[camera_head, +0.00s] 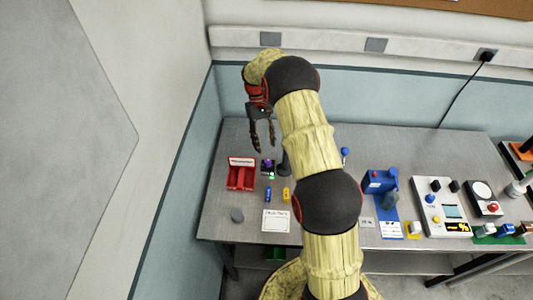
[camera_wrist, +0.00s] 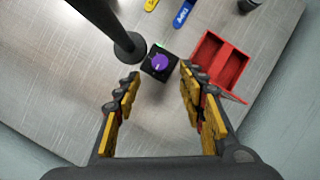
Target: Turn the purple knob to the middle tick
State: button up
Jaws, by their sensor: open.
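The purple knob (camera_wrist: 160,62) sits on top of a small black box (camera_wrist: 150,71) on the grey table. A pale mark shows on the knob in the wrist view; the ticks around it are too small to tell. In the head view the knob (camera_head: 267,162) is small, with a green spot at the box's front. My gripper (camera_wrist: 158,76) is open and empty, its fingers pointing toward the box from above. The knob lies ahead of the gap between the fingertips, apart from them. In the head view my gripper (camera_head: 264,149) hangs above the back of the table.
A dark post on a round base (camera_wrist: 130,48) stands close beside the box. A red two-part tray (camera_wrist: 220,62) lies on its other side. Blue (camera_wrist: 183,13) and yellow (camera_head: 286,195) tags and a white card (camera_head: 276,220) lie nearby. Devices fill the table's right side.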

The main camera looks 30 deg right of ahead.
jog(key=shift+v, duration=2.2)
jog(key=s+a+r+t+b, duration=0.3)
jog(key=s+a+r, duration=0.2)
jog(key=s, duration=0.6)
jog(key=s+a+r+t+b, duration=0.2)
jog(key=s+a+r, duration=0.3)
jog(key=s, duration=0.6)
jog(key=s+a+r+t+b, duration=0.3)
jog(key=s+a+r+t, duration=0.2)
jog(key=s, duration=0.6)
jog(key=shift+a+r+h+b, duration=0.25)
jog(key=shift+a+h+b, duration=0.15)
jog(key=shift+a, duration=0.75)
